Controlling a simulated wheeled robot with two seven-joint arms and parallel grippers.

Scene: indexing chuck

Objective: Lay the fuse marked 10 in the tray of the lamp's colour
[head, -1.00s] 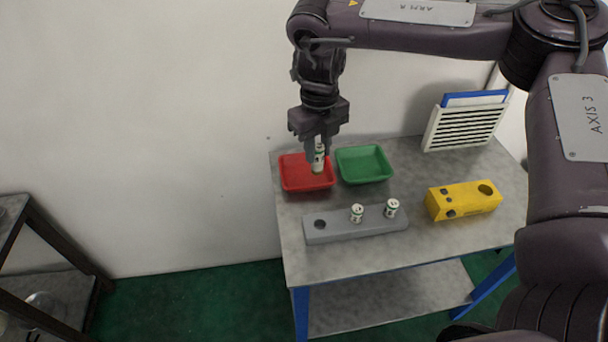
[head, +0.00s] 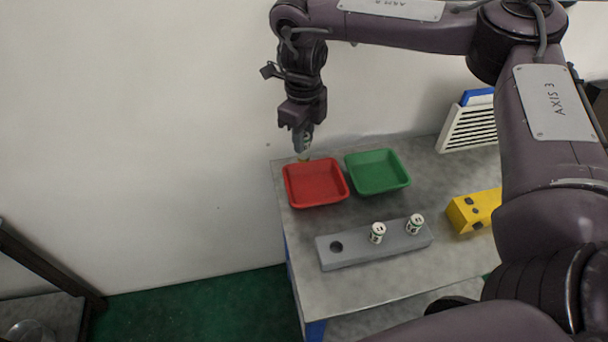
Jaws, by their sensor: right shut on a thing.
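My right gripper (head: 303,140) is shut on a white and green fuse (head: 306,142), mostly hidden by the fingers; its marking cannot be read. The gripper points down and appears just behind the back rim of the red tray (head: 316,202). The red tray looks empty. The green tray (head: 377,189) beside it on the right also looks empty. Two more white and green fuses, one in the middle (head: 377,232) and one at the right (head: 415,224), stand upright in the grey block; their marks are too small to read. No lit lamp can be made out. My left gripper is not in view.
The grey block (head: 350,256) has one empty hole at its left end. The grey table (head: 360,293) is clear in front.

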